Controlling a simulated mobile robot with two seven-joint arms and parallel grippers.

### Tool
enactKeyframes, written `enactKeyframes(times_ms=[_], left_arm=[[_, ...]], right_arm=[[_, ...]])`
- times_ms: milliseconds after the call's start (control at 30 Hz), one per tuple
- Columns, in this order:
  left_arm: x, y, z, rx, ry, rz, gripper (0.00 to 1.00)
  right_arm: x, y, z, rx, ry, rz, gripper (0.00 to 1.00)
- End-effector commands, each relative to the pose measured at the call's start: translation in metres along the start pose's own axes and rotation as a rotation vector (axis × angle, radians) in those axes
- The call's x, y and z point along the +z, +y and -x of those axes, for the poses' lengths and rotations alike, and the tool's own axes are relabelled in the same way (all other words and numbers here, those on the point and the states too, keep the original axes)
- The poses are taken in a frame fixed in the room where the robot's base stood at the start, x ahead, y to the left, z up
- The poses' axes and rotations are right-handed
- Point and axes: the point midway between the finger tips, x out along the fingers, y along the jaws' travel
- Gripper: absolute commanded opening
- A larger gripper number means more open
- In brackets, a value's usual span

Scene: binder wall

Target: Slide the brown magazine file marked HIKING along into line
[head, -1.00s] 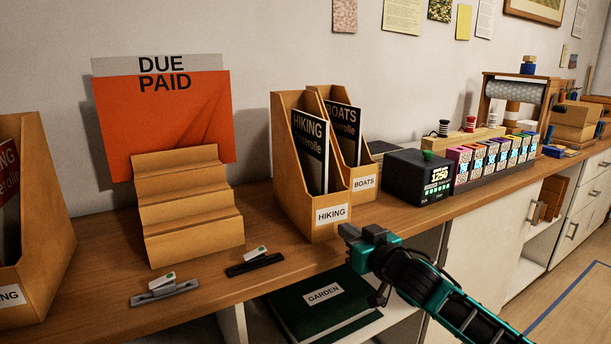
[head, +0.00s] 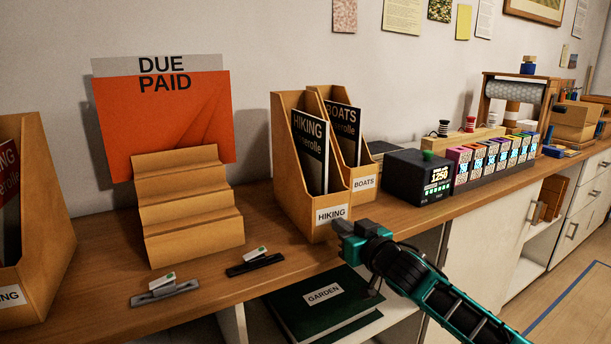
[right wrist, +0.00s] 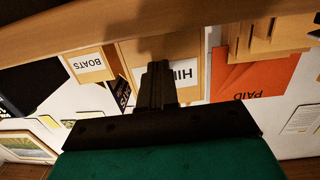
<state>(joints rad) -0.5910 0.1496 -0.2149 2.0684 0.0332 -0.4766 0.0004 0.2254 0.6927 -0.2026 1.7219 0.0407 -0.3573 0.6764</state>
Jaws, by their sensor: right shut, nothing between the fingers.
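The brown magazine file marked HIKING (head: 295,195) stands upright on the wooden counter, with a dark HIKING magazine (head: 309,152) in it. It sits left of the BOATS file (head: 352,192) and its front juts out nearer to me. My right gripper (head: 338,228) is shut and empty, with its tip at the lower right of the HIKING file's front. I cannot tell whether they touch. In the right wrist view, the shut fingers (right wrist: 158,70) overlap the HIKING file's front (right wrist: 133,57) and hide part of its label. My left gripper is not in view.
A stepped wooden rack (head: 190,215) with an orange PAID folder (head: 165,115) stands to the left. Two staplers lie near the counter's front edge. A black box (head: 418,177) stands right of the BOATS file. A green GARDEN binder (head: 320,310) lies below the counter.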

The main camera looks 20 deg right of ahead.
Motion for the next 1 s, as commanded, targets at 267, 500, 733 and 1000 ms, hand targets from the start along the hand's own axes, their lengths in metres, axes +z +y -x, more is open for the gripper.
enactKeyframes(times_ms=[267, 500, 733, 1000], left_arm=[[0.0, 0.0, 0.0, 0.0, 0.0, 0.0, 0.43], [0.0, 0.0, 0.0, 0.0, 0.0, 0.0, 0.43], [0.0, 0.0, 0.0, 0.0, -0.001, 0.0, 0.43], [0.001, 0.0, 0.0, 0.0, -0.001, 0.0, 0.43]], right_arm=[[-0.001, 0.0, -0.01, 0.0, 0.001, -0.002, 0.0], [-0.001, -0.001, -0.019, -0.001, 0.001, -0.001, 0.0], [-0.002, 0.0, -0.027, 0.0, 0.0, -0.001, 0.0], [-0.001, 0.0, -0.036, 0.0, -0.002, -0.002, 0.0]])
